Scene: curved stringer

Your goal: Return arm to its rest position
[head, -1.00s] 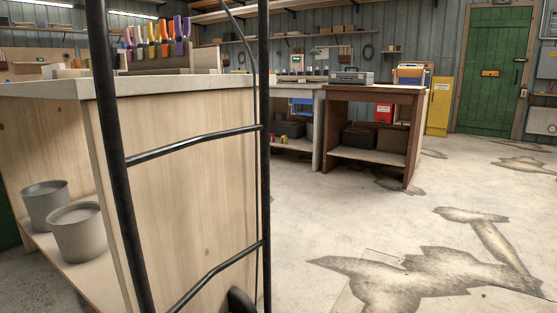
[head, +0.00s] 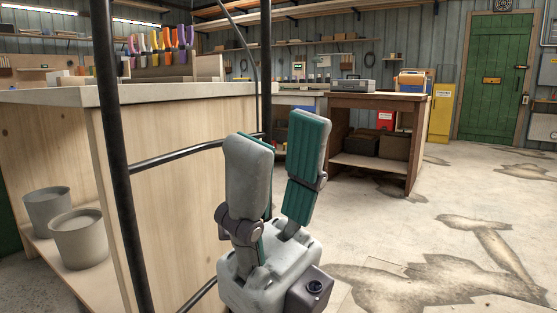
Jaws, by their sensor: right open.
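My right gripper (head: 280,150) is in the lower middle of the head view. Its two grey fingers with green pads point up and stand apart, with nothing between them. It is in front of a black tubular frame (head: 110,130) and the side of a pale wooden workbench (head: 180,190). I cannot tell whether it touches the frame. My left gripper is not in view.
Two grey buckets (head: 78,240) stand on the bench's lower shelf at left. Colourful-handled tools (head: 160,42) stand on its top. A brown workbench (head: 375,101) with a grey toolbox (head: 351,86) is farther back. The stained concrete floor (head: 460,190) at right is clear.

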